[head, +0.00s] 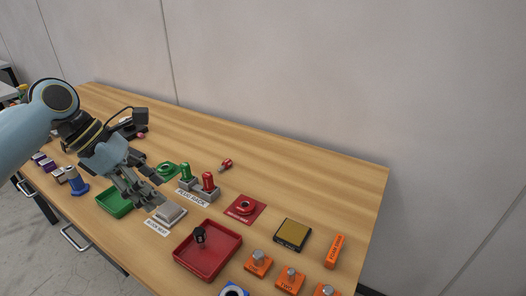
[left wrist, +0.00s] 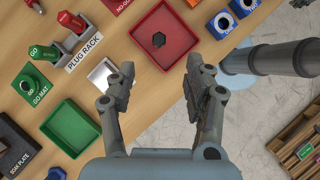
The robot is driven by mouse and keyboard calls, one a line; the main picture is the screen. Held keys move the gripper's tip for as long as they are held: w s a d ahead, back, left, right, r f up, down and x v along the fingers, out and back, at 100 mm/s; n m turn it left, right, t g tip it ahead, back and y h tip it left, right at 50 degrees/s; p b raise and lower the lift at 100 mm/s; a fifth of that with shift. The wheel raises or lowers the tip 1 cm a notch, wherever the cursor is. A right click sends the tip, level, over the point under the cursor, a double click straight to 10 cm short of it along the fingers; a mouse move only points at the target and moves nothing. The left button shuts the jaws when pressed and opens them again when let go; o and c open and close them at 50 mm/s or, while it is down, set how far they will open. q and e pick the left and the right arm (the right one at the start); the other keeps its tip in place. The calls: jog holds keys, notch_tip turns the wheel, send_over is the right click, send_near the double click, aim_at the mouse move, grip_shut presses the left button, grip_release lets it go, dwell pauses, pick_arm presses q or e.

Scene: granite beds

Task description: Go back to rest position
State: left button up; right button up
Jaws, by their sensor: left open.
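My left gripper (head: 143,196) is open and empty, above the front edge of the table around the green tray. In the left wrist view its two fingers (left wrist: 160,78) stand apart with nothing between them. The green tray (head: 112,203) is empty, also in the left wrist view (left wrist: 72,132). A pale square block (head: 170,213) lies close beside the fingertips in the head view; the left finger partly covers it in the wrist view (left wrist: 103,74).
The red tray (head: 222,262) holds a dark plug (head: 200,236). The plug rack (head: 190,195) bears a green and a red plug. A red mat (head: 245,209), a black-framed plate (head: 292,234) and orange blocks (head: 290,278) lie at the right. The table's back (head: 280,160) is mostly clear.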

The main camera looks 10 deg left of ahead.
pick_arm(q)
jog(key=s+d+f+m+y, duration=0.1)
jog(key=s+d+f+m, duration=0.1)
jog(key=s+m, duration=0.4)
jog(key=s+d+f+m+y, duration=0.2)
jog(key=s+f+m, duration=0.1)
jog(key=s+m, duration=0.25)
jog(key=s+a+r+m+t+y, duration=0.1)
jog(key=s+r+m+y, duration=0.25)
jog(key=s+m, duration=0.85)
notch_tip(320, 180, down, 36)
jog(key=a+r+g+b, duration=0.1)
jog(key=a+b, duration=0.2)
jog(key=b, duration=0.7)
jog(key=s+f+b, duration=0.4)
jog(key=s+f, duration=0.5)
jog(key=f, duration=0.4)
jog(key=s+f+g+b, duration=0.1)
jog(key=s+f+b, duration=0.4)
jog(key=s+f, duration=0.5)
notch_tip(320, 180, down, 3)
jog(key=shift+s+a+g, duration=0.2)
jog(key=shift+a+g, duration=0.1)
